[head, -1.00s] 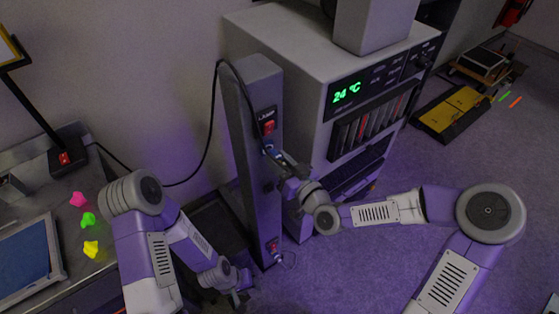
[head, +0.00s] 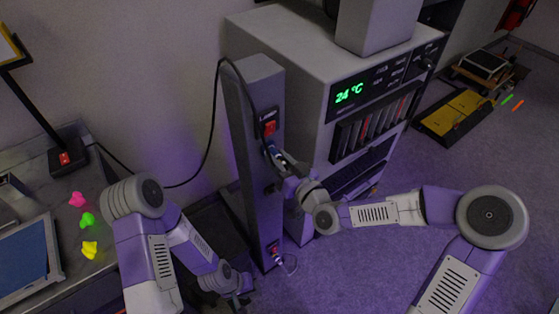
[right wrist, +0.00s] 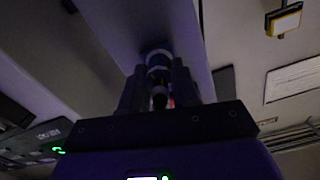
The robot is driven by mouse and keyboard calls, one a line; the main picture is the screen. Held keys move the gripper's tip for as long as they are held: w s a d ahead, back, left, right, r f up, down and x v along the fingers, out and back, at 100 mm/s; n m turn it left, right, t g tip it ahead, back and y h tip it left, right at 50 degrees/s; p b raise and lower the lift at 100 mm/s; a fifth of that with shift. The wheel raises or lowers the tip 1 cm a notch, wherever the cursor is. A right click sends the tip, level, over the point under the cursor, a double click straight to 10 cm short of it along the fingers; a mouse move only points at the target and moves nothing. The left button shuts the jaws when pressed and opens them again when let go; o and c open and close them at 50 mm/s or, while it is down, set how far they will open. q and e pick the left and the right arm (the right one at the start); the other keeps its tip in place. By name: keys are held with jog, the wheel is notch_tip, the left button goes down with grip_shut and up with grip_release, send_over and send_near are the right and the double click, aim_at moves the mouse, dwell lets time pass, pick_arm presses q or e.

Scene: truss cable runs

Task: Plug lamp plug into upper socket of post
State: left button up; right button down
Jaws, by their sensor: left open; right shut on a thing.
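The grey post (head: 238,120) stands upright in front of a grey cabinet. Its upper socket area has a label and a red switch (head: 269,128). My right gripper (head: 277,156) is at the post's face just below that switch, shut on the lamp plug (right wrist: 159,62). In the right wrist view the plug's far end meets the post surface; how deep it sits is hidden. The black lamp cable (head: 212,120) runs from the lamp base (head: 66,158), loops over the post's top and comes down to the plug. My left gripper (head: 240,290) is open and low, left of the post's foot.
The lower socket has a red switch (head: 273,248) and a short pale cable loop (head: 290,264). The cabinet (head: 300,65) with a green 24 °C display is close behind the post. Pink, green and yellow pieces (head: 88,220) lie on the left bench.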

dwell(0.6)
jog(key=shift+w+a+b, duration=0.2)
jog(key=shift+w+b, duration=0.05)
jog(key=shift+b, duration=0.25)
jog(key=shift+m, duration=1.4)
jog(key=shift+r+m, duration=0.15)
jog(key=shift+m, duration=1.25)
jog(key=shift+w+m+p, duration=0.15)
jog(key=shift+m+p, duration=0.15)
jog(key=shift+m, duration=1.1)
jog(key=shift+r, duration=0.1)
